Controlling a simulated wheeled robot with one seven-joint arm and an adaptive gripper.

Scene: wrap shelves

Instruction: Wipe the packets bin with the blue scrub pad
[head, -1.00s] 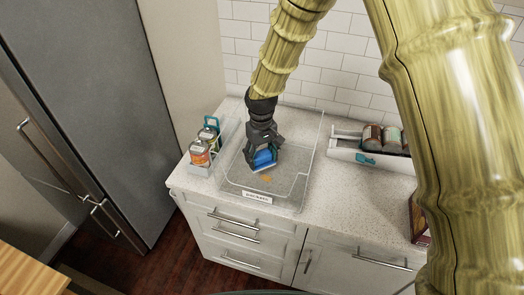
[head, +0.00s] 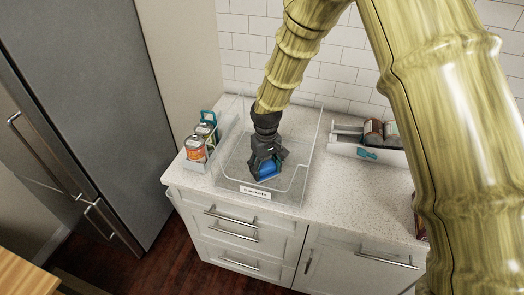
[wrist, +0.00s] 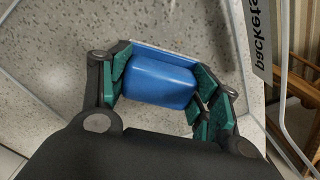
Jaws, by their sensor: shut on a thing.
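The packets bin (head: 297,180) is a clear, low-walled tray on the counter, with a white "packets" label (head: 255,192) on its front. The label also shows at the right of the wrist view (wrist: 262,38). My gripper (head: 266,172) is inside the bin, near its front wall, pointing down. It is shut on the blue scrub pad (wrist: 160,80), which sits between the green-padded fingers in the wrist view. The pad also shows in the head view (head: 268,167), low at the bin floor; whether it touches the floor cannot be told. The orange-brown patch is not visible now.
A clear holder with several cans or jars (head: 196,149) stands left of the bin. A white rack with cans (head: 350,147) stands to the right at the back. The counter (head: 350,195) between is clear. A tiled wall is behind and a fridge (head: 75,110) is at left.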

